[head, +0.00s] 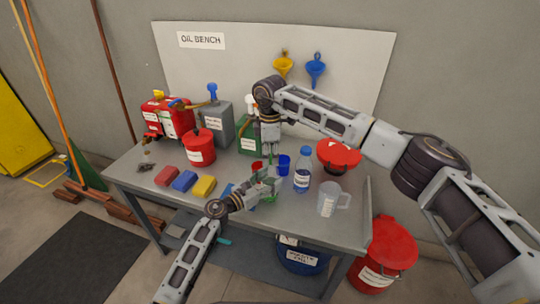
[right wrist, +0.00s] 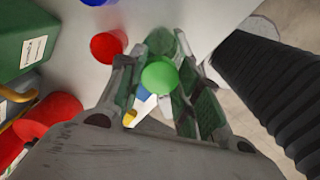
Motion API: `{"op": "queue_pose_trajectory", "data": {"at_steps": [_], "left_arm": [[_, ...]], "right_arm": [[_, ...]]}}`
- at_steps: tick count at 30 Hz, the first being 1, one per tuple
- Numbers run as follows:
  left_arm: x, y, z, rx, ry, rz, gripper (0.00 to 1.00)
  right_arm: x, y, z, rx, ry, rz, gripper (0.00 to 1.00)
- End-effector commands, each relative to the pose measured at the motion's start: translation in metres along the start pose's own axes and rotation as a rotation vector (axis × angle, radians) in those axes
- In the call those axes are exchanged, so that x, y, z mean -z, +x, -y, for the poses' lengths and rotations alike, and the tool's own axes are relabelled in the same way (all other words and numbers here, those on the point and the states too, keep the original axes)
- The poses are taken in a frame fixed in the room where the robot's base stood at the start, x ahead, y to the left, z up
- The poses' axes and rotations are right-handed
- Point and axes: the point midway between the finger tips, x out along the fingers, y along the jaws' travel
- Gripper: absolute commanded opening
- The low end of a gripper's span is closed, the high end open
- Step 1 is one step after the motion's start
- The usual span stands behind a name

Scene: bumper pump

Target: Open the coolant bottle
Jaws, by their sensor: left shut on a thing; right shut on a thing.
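The green coolant bottle (head: 270,198) is above the front of the bench, mostly hidden by my grippers. My left gripper (head: 264,190) is shut on its body. My right gripper (head: 270,166) reaches down from above and is shut at the bottle's top. In the right wrist view a round green cap (right wrist: 160,75) shows between the fingers of the right gripper (right wrist: 165,85). More green shows just behind the cap. I cannot tell whether the cap is still seated on the bottle.
On the grey bench (head: 150,190), a clear bottle of blue liquid (head: 302,172), a blue cup (head: 284,163) and a clear jug (head: 330,198) stand close right of the grippers. Red, blue and yellow blocks (head: 203,186) lie left. A red can (head: 199,148) stands behind them.

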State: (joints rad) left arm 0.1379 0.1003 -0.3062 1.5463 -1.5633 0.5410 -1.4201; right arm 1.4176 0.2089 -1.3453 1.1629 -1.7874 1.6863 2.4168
Motion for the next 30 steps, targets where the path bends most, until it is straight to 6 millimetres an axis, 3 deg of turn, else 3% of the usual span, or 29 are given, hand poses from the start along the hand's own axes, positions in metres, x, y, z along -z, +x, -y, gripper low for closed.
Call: {"op": "queue_pose_trajectory", "data": {"at_steps": [8,30], "left_arm": [[-0.0001,0.0000,0.0000,0.000,0.000,0.000,0.00],[-0.0001,0.0000,0.0000,0.000,0.000,0.000,0.00]], "right_arm": [[0.0000,-0.0003,-0.0002,0.000,-0.070,0.000,0.05],[-0.0001,-0.0009,-0.0006,-0.001,-0.656,-0.001,0.05]]}}
